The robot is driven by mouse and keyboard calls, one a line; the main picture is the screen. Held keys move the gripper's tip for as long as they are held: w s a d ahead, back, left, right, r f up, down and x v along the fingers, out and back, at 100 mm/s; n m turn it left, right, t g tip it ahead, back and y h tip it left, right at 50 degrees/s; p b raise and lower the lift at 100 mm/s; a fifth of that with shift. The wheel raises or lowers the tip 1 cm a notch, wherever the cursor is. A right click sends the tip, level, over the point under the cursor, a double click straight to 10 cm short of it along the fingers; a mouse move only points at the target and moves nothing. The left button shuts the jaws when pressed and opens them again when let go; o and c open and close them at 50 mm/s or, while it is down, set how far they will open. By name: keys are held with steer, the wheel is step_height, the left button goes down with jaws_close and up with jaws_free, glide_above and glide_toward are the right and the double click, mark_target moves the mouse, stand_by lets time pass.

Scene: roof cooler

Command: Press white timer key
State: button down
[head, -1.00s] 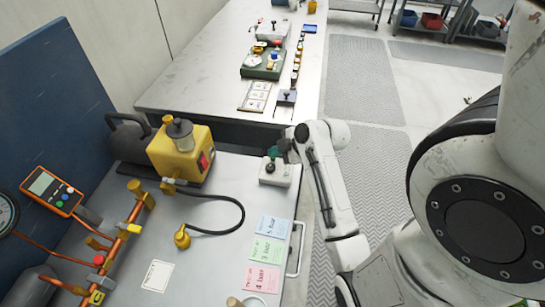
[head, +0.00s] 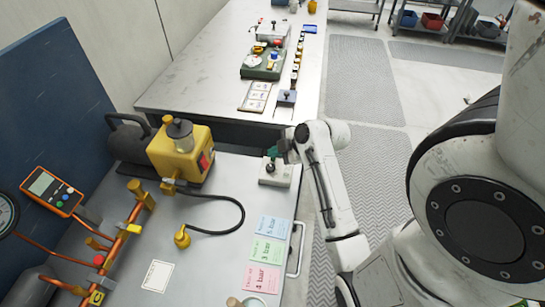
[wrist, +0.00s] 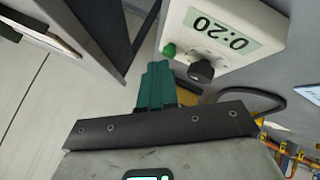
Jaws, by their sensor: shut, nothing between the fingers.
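The white timer box (head: 284,177) stands at the back right corner of the near bench, partly covered by my gripper in the head view. In the wrist view the timer box (wrist: 258,17) shows a pale green display (wrist: 222,32) reading 0:20, upside down. A green key (wrist: 169,50) and a black knob (wrist: 202,70) stick out from its face. I cannot clearly make out a separate white key. My gripper (wrist: 158,66) has teal fingers, shut and empty. Its tips appear just short of the green key; contact cannot be told. In the head view my gripper (head: 273,152) is small, over the box's back edge.
A yellow pump (head: 182,150) with a black hose stands left of the timer. Coloured cards (head: 267,252) lie in front of it. A bench handle (head: 297,250) is at the right edge. A gap separates this bench from the far bench (head: 190,85), which holds several devices.

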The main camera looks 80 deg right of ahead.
mark_target(276, 162)
steer(key=shift+f, duration=0.1)
stand_by(0.4)
steer(key=shift+f, duration=0.35)
steer(key=shift+r, duration=0.35)
steer(key=shift+r+p, duration=0.15)
steer(key=shift+p, duration=0.15)
step_height(276, 162, up, 6)
steer(key=p, duration=0.5)
stand_by(1.0)
